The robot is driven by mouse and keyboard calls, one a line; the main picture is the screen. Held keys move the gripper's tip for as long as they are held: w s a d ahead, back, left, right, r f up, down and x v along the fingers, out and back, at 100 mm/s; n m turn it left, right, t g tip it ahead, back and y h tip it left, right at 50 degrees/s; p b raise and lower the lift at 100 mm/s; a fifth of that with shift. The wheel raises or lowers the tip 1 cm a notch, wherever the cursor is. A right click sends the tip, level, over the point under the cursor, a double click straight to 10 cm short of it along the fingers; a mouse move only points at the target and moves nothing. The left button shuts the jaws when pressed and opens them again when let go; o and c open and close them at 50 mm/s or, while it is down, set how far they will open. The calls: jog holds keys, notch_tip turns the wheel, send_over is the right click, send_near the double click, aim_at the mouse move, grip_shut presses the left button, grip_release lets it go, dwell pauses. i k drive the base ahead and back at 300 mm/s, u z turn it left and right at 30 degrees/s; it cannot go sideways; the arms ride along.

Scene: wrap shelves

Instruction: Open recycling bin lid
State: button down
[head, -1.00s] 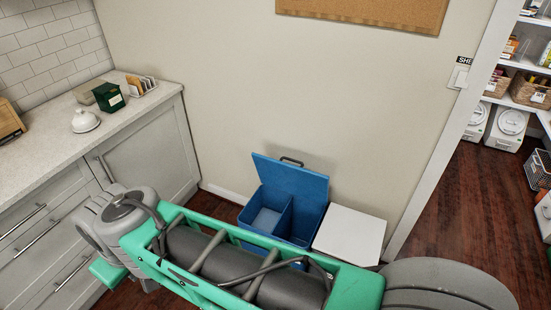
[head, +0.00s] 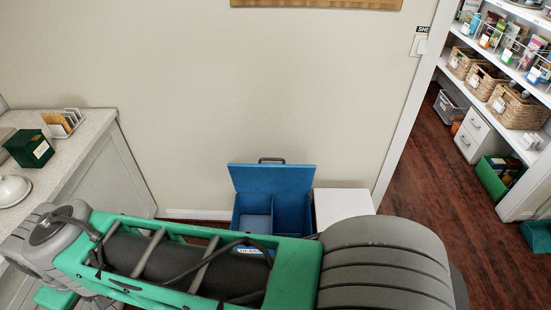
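The blue recycling bin (head: 237,214) stands on the floor against the wall, partly hidden behind my arm. Its blue lid (head: 271,178) is raised, hinged at the back, with a dark handle (head: 271,160) at its top edge. A divider splits the inside into two compartments, which look empty. My arm crosses the lower part of the head view in front of the bin. My gripper is not visible in this view.
A white box-like bin (head: 342,203) stands right beside the blue bin. A counter (head: 84,145) with a dark green box (head: 30,148) is at left. A doorway at right opens onto pantry shelves (head: 500,70) and clear wooden floor (head: 415,185).

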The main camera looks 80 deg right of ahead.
aim_at(284, 177)
jog(key=z, duration=0.7)
jog(key=i, duration=0.75)
jog(key=z, duration=1.05)
jog(key=i, duration=0.25)
jog(key=z, duration=0.25)
